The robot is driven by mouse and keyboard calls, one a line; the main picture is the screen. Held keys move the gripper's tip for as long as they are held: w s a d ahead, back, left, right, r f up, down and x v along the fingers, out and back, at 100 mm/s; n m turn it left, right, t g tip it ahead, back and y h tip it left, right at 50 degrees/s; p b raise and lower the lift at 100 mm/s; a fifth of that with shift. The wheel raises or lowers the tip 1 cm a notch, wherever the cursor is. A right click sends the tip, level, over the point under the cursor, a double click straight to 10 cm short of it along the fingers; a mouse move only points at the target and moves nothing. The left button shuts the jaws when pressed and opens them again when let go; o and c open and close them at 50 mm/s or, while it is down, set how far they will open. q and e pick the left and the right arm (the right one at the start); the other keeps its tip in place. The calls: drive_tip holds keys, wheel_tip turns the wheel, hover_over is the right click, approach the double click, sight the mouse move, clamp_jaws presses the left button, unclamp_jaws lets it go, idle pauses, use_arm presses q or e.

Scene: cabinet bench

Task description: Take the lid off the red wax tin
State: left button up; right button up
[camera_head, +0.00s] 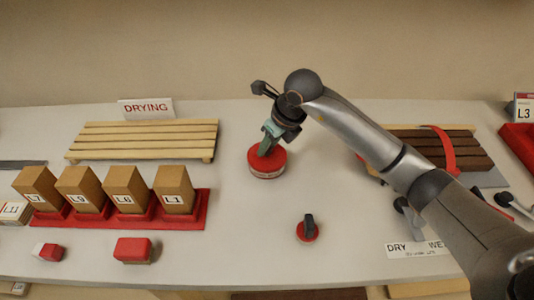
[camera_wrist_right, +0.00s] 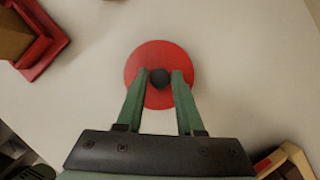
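My right gripper (camera_head: 266,147) is directly over the tin, pointing down. In the right wrist view its green fingers (camera_wrist_right: 160,76) stand one on each side of the knob, very close to it. I cannot tell whether they press on it. The lid looks seated on the tin. My left gripper is not in view.
A wooden drying rack (camera_head: 145,139) and a red tray (camera_head: 202,222) of tan blocks are at left. A small round red piece with a dark grip (camera_head: 307,232) stands in front. Brown slats (camera_head: 455,147) are at right, behind my arm. The bench around the tin is clear.

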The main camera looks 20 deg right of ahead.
clamp_jaws()
drive_tip(key=shift+r, duration=0.2)
